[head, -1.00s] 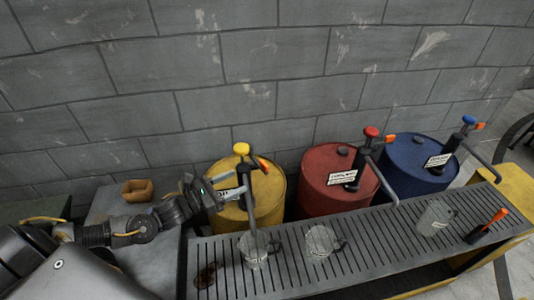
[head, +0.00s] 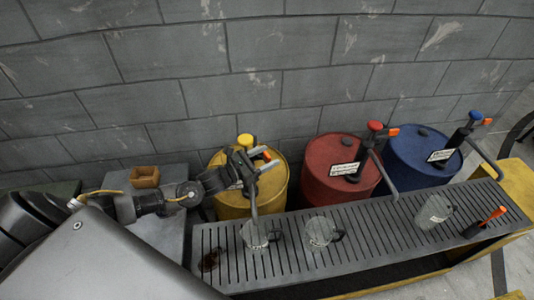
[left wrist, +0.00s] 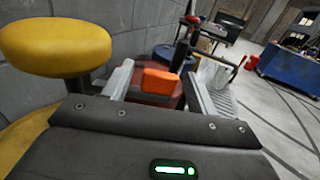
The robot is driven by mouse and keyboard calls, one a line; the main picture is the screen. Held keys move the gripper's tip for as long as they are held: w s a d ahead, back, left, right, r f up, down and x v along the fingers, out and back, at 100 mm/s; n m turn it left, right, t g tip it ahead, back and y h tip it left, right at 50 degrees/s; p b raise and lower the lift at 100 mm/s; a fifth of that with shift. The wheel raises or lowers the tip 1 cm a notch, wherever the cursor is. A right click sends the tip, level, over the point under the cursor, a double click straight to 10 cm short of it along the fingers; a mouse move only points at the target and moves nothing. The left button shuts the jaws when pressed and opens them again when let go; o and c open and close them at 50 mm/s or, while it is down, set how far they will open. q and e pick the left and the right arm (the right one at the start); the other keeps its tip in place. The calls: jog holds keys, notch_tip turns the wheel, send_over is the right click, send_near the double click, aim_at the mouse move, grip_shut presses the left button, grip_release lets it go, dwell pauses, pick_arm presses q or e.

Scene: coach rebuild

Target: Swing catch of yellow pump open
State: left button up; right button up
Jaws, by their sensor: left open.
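The yellow pump has a yellow knob (head: 245,140) and stands on the yellow drum (head: 232,209). Its orange catch (head: 267,155) shows just right of the knob. My left gripper (head: 255,166) is open at the pump head, and its jaws hide part of the pump there. In the left wrist view, the orange catch (left wrist: 160,81) lies between the two spread fingers, with gaps at both sides. The yellow knob (left wrist: 55,47) is large and close at the left there. My right gripper is in neither view.
A red drum (head: 325,181) and a blue drum (head: 410,165) with similar pumps stand to the right. Clear mugs (head: 320,233) and an orange-handled tool (head: 487,222) are on the slatted rack (head: 375,250). A small wooden box (head: 145,177) is at left. A block wall stands behind.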

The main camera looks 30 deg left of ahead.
pick_arm(q)
jog(key=shift+w+d, duration=0.15)
jog(key=shift+w, duration=0.2)
jog(key=shift+f, duration=0.1)
jog(key=shift+c, duration=0.5)
grip_shut()
jog(key=b, duration=0.1)
jog(key=m+h+b, duration=0.1)
jog(key=g+b, duration=0.1)
jog(key=shift+s+a+f+h, duration=0.2)
jog(key=shift+s+f+h, duration=0.1)
jog(key=shift+h, duration=0.1)
jog(key=shift+s+r+m+g+h+b, duration=0.1)
jog(key=shift+r+m+g+h+b, duration=0.15)
jog(key=shift+m+g+h+b, duration=0.3)
jog(key=shift+r, duration=0.1)
